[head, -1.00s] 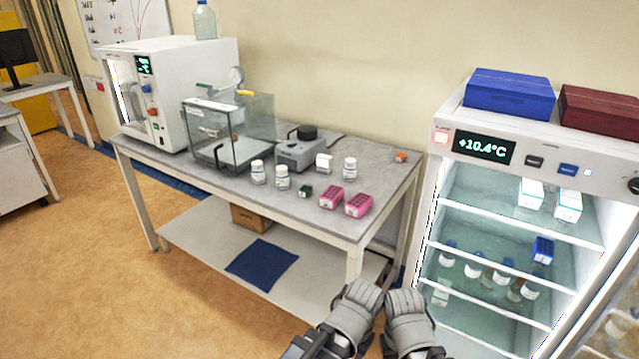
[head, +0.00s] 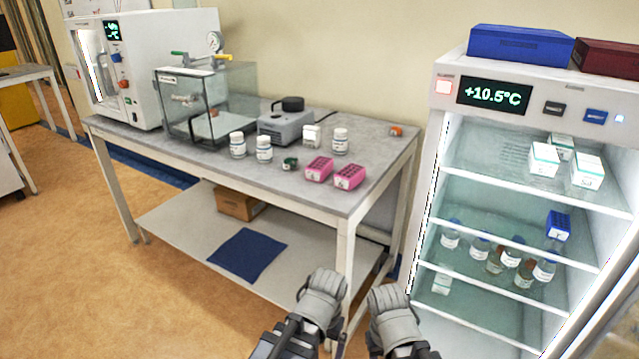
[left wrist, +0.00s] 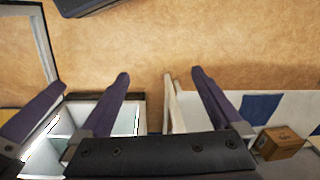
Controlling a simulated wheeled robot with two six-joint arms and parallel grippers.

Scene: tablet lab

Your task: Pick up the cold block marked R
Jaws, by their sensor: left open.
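Two pink blocks with rows of holes, a left one (head: 319,169) and a right one (head: 349,177), sit side by side near the front right of the grey workbench (head: 235,178). A similar blue block (head: 558,226) stands on a shelf inside the fridge (head: 446,140). Small marks show on the blocks, but I cannot read an R on any of them. My left gripper (left wrist: 158,75) is open and empty, with its fingers wide apart in the left wrist view. Both my arms show low in the head view, below the bench's front right corner. The right gripper's jaws cannot be made out.
The fridge reads +10.5°C and holds bottles and white boxes. White jars (head: 264,149), a small dark green item (head: 290,163), a grey device (head: 286,127) and a glass chamber (head: 205,105) stand on the bench. A box (head: 238,203) and blue mat (head: 247,252) lie on its lower shelf.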

